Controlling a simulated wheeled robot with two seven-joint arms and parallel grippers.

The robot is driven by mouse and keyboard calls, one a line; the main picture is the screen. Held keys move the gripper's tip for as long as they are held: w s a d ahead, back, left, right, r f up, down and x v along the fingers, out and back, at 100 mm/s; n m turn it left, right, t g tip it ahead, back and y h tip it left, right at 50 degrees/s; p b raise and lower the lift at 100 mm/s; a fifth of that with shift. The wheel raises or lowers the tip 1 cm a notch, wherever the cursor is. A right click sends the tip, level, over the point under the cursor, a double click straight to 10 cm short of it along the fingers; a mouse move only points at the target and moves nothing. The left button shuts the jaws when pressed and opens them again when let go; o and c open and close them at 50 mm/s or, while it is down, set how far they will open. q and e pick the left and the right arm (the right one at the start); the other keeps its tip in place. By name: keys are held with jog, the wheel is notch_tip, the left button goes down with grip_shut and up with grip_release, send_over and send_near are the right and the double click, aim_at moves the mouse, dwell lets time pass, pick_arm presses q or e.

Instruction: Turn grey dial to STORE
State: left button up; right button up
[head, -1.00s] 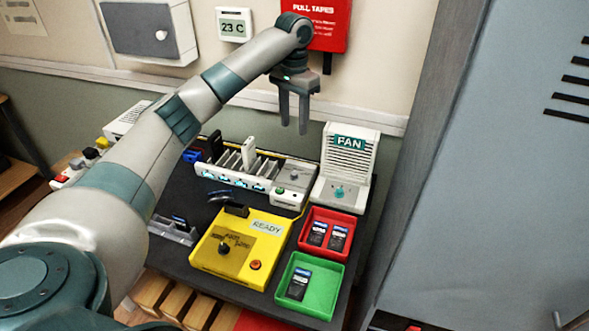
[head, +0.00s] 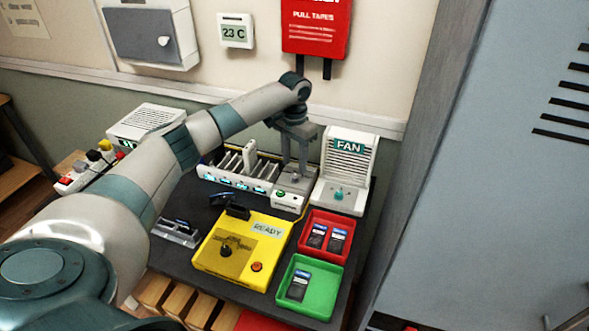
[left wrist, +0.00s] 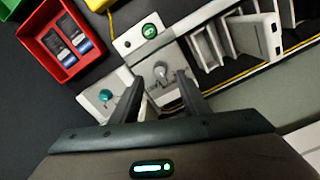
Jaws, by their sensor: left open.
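The grey dial (left wrist: 160,72) sits on a light panel at the end of the slotted rack, and in the head view it (head: 296,178) is partly hidden by my fingers. My left gripper (head: 295,166) points down over this panel. It is open, and in the left wrist view its fingertips (left wrist: 158,84) are on either side of the dial. I cannot tell whether they touch it. The dial's lettering is too small to read. My right gripper is not in view.
The white fan unit (head: 346,165) with a teal knob (head: 338,195) stands just right of the panel. The slotted rack (head: 236,180) is on the left. In front are a yellow station (head: 215,262), a red tray (head: 345,222) and a green tray (head: 325,292) holding phones.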

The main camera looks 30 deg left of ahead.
aim_at(294, 176)
pick_arm(q)
jog(key=shift+f+p, duration=0.35)
jog(key=shift+f, duration=2.1)
jog(key=c, duration=1)
